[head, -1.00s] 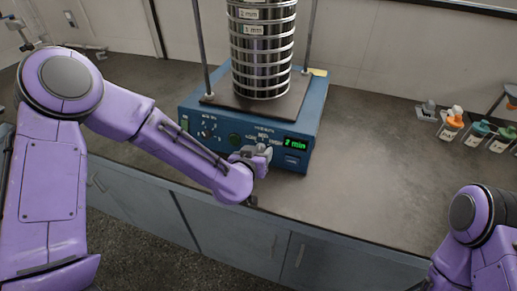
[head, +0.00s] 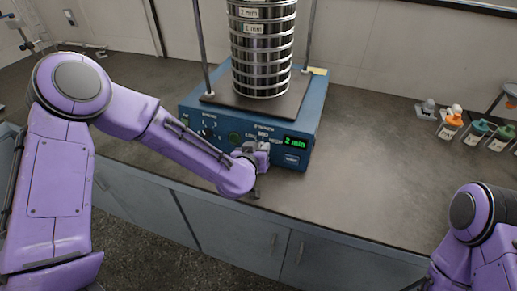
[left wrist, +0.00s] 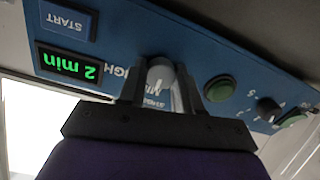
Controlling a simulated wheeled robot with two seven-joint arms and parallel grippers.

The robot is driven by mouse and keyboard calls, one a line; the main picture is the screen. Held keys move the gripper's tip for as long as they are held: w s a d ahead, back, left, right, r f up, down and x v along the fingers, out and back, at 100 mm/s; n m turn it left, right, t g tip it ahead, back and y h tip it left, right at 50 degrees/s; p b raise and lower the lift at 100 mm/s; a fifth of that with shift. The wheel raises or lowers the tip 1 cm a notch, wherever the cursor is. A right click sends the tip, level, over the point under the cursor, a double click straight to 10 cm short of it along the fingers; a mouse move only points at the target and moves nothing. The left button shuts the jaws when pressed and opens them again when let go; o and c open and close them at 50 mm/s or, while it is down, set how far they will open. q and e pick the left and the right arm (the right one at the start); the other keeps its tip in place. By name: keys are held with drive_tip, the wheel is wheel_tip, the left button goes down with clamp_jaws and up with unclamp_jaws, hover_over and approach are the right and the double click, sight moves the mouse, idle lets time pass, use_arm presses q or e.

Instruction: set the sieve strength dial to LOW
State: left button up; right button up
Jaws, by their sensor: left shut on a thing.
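The sieve shaker (head: 300,120) is a blue box with a control panel on its front, standing on the bench. Its strength dial (left wrist: 160,73) is a pale grey knob in the left wrist view, which shows the panel upside down. My left gripper (left wrist: 160,88) is shut on the dial, one finger on each side. In the head view my left gripper (head: 258,155) covers the dial. The HIGH label shows partly beside the dial; the dial's exact pointing is hard to tell. My right gripper is out of view.
A green display (head: 295,142) reads 2 min, beside the dial. A green button (left wrist: 219,88) and a black knob (left wrist: 268,108) lie on its other side. A sieve stack (head: 262,55) stands on top. Several bottles (head: 476,132) stand at the right; the bench between is clear.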

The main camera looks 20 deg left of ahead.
use_arm(q)
drive_tip(key=n, duration=0.5)
drive_tip(key=shift+b, duration=0.3)
drive_tip(key=n+b, duration=0.1)
drive_tip(key=n, duration=0.4)
drive_tip(key=shift+n+h, duration=0.4)
drive_tip(key=shift+b, duration=0.3)
drive_tip(key=o, duration=1)
drive_tip(key=shift+o, duration=0.2)
drive_tip(key=shift+a, duration=0.1)
drive_tip(key=shift+s, duration=0.15)
drive_tip(key=v, duration=1)
drive_tip(key=shift+s+r, duration=0.15)
drive_tip(key=shift+r, duration=0.05)
